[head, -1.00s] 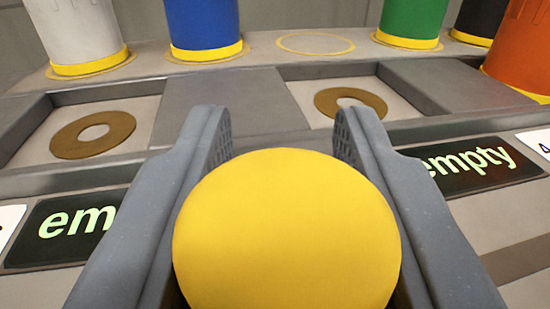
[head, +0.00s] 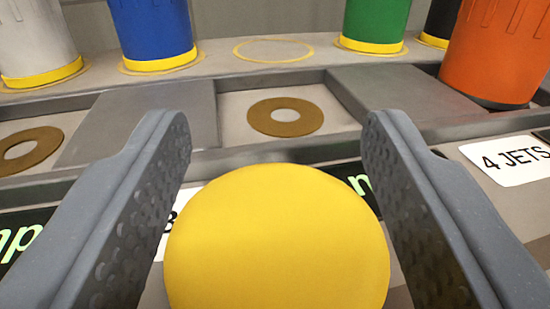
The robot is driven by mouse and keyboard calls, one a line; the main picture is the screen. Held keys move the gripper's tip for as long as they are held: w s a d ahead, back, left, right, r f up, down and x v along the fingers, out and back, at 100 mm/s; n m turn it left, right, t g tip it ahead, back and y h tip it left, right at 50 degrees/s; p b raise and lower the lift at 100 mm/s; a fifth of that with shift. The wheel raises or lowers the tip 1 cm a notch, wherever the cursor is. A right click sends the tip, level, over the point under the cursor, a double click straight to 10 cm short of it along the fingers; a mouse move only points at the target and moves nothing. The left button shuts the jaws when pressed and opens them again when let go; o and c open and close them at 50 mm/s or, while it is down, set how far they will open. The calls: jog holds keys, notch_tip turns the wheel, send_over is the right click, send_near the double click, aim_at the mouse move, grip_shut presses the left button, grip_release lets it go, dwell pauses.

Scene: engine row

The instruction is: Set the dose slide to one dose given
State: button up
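I cannot make out a dose slide in this view. My gripper (head: 278,130) is open, its two grey fingers spread wide with dimpled inner faces. A smooth yellow round thing (head: 277,240) fills the bottom middle between the fingers. It hides what lies behind it, and I cannot tell whether it touches the fingers. Beyond the fingertips is a recessed bay with a brown ring (head: 262,116) and nothing standing on it.
White (head: 35,35), blue (head: 152,28), green (head: 375,20) and black (head: 440,20) canisters stand on a back ledge, with an empty yellow ring outline (head: 272,50). An orange canister (head: 495,50) stands at right. A "4 JETS" label (head: 510,160) lies before it. Another brown ring (head: 25,151) is at left.

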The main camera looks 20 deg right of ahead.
jog(key=shift+s, duration=0.15)
jog(key=v, duration=1.3)
jog(key=shift+s, duration=0.2)
jog(key=shift+w+a+r, duration=0.1)
jog(key=shift+a, duration=0.1)
